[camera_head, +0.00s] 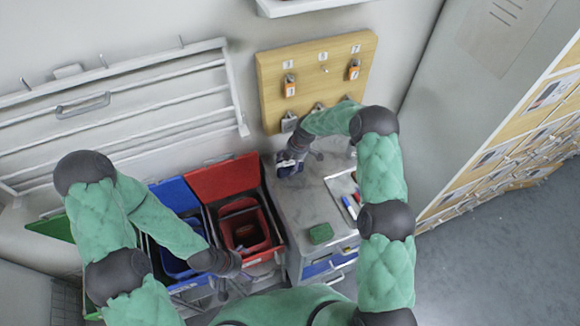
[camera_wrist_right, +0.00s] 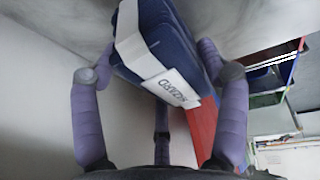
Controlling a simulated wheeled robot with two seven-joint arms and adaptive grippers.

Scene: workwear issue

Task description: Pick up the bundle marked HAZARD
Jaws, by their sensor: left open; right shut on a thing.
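The bundle marked HAZARD (camera_wrist_right: 172,40) is dark blue with a white band and a white label, of which "ZARD" shows upside down in the right wrist view. My right gripper (camera_wrist_right: 157,68) is shut on it, with fingers on both sides. In the head view the right gripper (camera_head: 290,160) is over the back left of the grey cabinet top, and the bundle is small and mostly hidden there. I cannot tell whether it touches the top. My left gripper (camera_head: 228,286) is open and empty, low in front of the bins.
The grey cabinet top (camera_head: 292,212) also carries a green block (camera_head: 320,234) and a white tray (camera_head: 341,186) with markers. Left of it stand a red bin (camera_head: 245,232) and a blue bin (camera_head: 176,264) with raised lids. A wooden board (camera_head: 324,95) with padlocks hangs behind.

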